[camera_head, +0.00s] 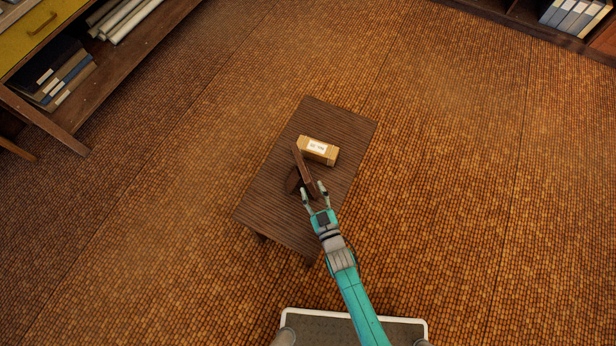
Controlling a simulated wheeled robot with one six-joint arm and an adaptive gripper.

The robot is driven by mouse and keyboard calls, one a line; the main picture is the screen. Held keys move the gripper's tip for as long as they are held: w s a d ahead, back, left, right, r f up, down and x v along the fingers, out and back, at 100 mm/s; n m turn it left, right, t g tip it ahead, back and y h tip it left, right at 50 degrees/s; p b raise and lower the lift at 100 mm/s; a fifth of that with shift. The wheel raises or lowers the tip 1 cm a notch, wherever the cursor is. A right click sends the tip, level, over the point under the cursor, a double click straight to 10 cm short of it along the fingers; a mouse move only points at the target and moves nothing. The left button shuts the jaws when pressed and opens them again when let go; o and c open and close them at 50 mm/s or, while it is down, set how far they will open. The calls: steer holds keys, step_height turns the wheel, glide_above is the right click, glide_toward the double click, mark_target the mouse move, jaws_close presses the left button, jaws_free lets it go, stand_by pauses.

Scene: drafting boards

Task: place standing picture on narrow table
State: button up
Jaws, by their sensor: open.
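The narrow table (272,215) is small and dark brown with a ribbed wooden top. It stands on the carpet in front of me. The standing picture (301,162) is a dark brown frame seen nearly edge-on. It appears to stand upright on the tabletop near the middle, with a brown part, perhaps its back support, at its near left. My gripper (313,189) is open, with its two fingertips at the near end of the picture. I cannot tell whether a finger touches it. The picture's face is hidden from this view.
A tan box with a white label (318,150) lies on the table just beyond the picture. The table's near left part is bare. A wooden shelf unit (110,60) with rolls and binders is at upper left. Another shelf with binders (575,14) is at upper right. Carpet around the table is clear.

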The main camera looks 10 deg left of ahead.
steer(key=shift+v, duration=1.5)
steer(key=s+d+r+m+h, duration=0.2)
steer(key=s+d+r, duration=0.1)
steer(key=s+d, duration=0.4)
steer(key=s+d+r+m+h, duration=0.1)
steer(key=s+d+r+h, duration=0.1)
steer(key=s+d+r, duration=0.5)
steer(key=s+d+r+m+h, duration=0.2)
steer(key=s+r, duration=0.4)
steer(key=s, duration=0.5)
steer(key=shift+s+d+r+g, duration=0.25)
steer(key=shift+d+r+g, duration=0.15)
steer(key=shift+d, duration=0.3)
steer(key=shift+o, duration=0.5)
steer(key=s+d+r+m+h, duration=0.1)
steer(key=s+r, duration=0.3)
steer(key=r, duration=0.5)
steer(key=shift+s+d+r+m+g+h, duration=0.3)
steer(key=shift+s+d+m+g, duration=0.1)
steer(key=shift+m, duration=0.1)
steer(key=shift+w+f, duration=0.1)
